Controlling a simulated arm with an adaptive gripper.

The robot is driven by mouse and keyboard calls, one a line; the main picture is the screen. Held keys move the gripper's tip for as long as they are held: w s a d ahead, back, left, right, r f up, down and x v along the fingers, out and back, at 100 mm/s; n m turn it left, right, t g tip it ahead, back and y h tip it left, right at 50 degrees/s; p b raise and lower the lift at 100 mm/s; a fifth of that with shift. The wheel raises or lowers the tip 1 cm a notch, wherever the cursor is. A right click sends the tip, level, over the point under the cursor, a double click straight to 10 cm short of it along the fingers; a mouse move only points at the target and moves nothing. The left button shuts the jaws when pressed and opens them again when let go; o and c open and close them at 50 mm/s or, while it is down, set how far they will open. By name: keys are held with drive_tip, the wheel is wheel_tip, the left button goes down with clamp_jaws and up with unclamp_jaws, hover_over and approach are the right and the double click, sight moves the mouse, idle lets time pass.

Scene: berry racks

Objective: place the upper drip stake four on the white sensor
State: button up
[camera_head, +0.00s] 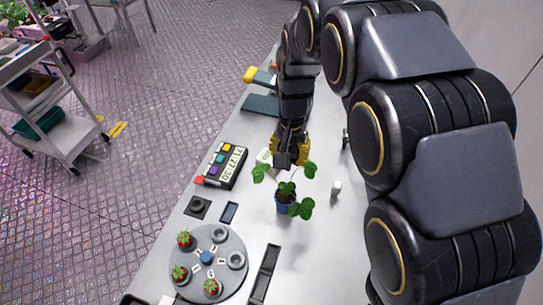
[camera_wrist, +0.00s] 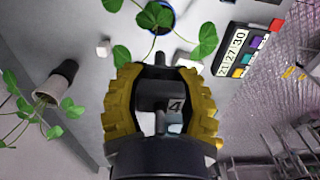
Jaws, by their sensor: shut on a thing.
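My gripper (camera_head: 290,150) is shut on a dark drip stake (camera_wrist: 173,104) marked 4. The stake sits between the yellow fingers (camera_wrist: 162,76) in the wrist view. In the head view it shows as a small dark block (camera_head: 282,160), beside the potted plant's leaves. A small white block (camera_head: 336,187) stands on the table right of the plant; it also shows in the wrist view (camera_wrist: 103,48). A second pale item (camera_head: 264,156) lies left of my gripper, partly hidden. I cannot tell which of the two is the white sensor.
A leafy plant stands in a blue pot (camera_head: 285,203). A timer with coloured buttons (camera_head: 222,165) lies to its left. A grey round tray (camera_head: 236,285) holds small berry plants and rings. Another potted plant (camera_wrist: 55,85) shows in the wrist view.

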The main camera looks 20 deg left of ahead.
drive_tip(key=shift+a, duration=0.55)
drive_tip(key=w+a+f, duration=0.2)
drive_tip(key=w+f, duration=0.1)
drive_tip(key=w+a+f, duration=0.2)
drive_tip(key=w+f, duration=0.1)
drive_tip(key=w, duration=0.1)
drive_tip(key=w+a+f, duration=0.2)
drive_tip(key=w+f, duration=0.1)
drive_tip(key=w, duration=0.1)
drive_tip(key=shift+w+a, duration=0.1)
drive_tip(key=shift+a, duration=0.2)
drive_tip(key=shift+w+a+f, duration=0.1)
drive_tip(key=shift+w+f, duration=0.1)
drive_tip(key=shift+f, duration=0.05)
drive_tip(key=shift+w+f, duration=0.1)
drive_tip(key=shift+f, duration=1.6)
drive_tip(key=o, duration=0.9)
drive_tip(key=shift+f, duration=0.15)
